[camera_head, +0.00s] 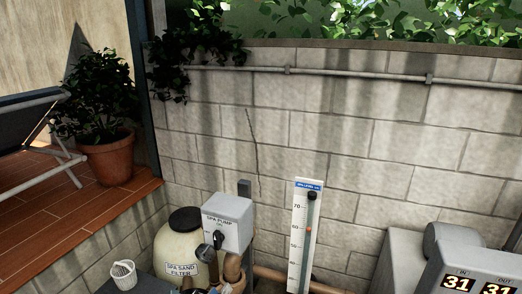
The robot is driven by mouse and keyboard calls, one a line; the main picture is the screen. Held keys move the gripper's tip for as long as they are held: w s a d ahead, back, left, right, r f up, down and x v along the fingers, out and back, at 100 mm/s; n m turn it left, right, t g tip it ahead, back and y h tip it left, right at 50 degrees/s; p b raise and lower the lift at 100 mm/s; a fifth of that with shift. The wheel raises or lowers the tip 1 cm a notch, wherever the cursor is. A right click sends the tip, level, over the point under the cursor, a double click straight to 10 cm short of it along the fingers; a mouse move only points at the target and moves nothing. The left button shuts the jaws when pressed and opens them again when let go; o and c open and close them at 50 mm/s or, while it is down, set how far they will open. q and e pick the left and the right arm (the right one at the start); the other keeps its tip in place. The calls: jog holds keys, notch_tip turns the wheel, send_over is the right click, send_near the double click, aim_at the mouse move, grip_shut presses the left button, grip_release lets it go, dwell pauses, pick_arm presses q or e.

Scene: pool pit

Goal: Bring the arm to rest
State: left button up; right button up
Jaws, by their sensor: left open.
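I can make out neither of my grippers and no arm of mine in the head view, so where they are relative to the equipment is hidden from me. The grey spa pump box (229,216) stands at lower middle, with a black knob (218,240) on its front. The round beige spa sand filter (172,250) with a dark lid is just left of the box.
A white gauge board (299,245) stands right of the pump box. A grey unit with a lit display (468,275) fills the lower right corner. A small white basket (124,274) sits at lower left. A block wall (400,150) closes off the back.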

pick_arm(q)
jog(key=s+a+f+n+g+y, duration=0.15)
jog(key=s+f+n, duration=0.25)
jog(key=f+n, duration=0.45)
jog(key=s+f+n+g+y, duration=0.25)
jog(key=s+f+n, duration=0.25)
jog(key=f+n, duration=0.35)
jog(key=s+a+f+n+g+y, duration=0.1)
jog(key=s+a+f+n+g, duration=0.3)
jog(key=s+f+n, duration=0.5)
jog(key=s+a+f+n+g, duration=0.3)
jog(key=s+f+n+g, duration=0.15)
jog(key=s+f, duration=0.5)
jog(key=s+f+b, duration=0.2)
jog(key=f+b, duration=0.1)
jog(key=f, duration=1.2)
jog(key=s+f+b, duration=0.2)
jog(key=f+b, duration=0.1)
jog(key=f, duration=1.3)
jog(key=s+a+f+g+b, duration=0.1)
jog(key=s+a+f+b, duration=0.2)
jog(key=s+f, duration=1.3)
notch_tip(320, 180, down, 2)
jog(key=shift+s+m+g+y, duration=0.2)
jog(key=shift+m+g+y, duration=0.1)
jog(key=shift+m+g, duration=0.05)
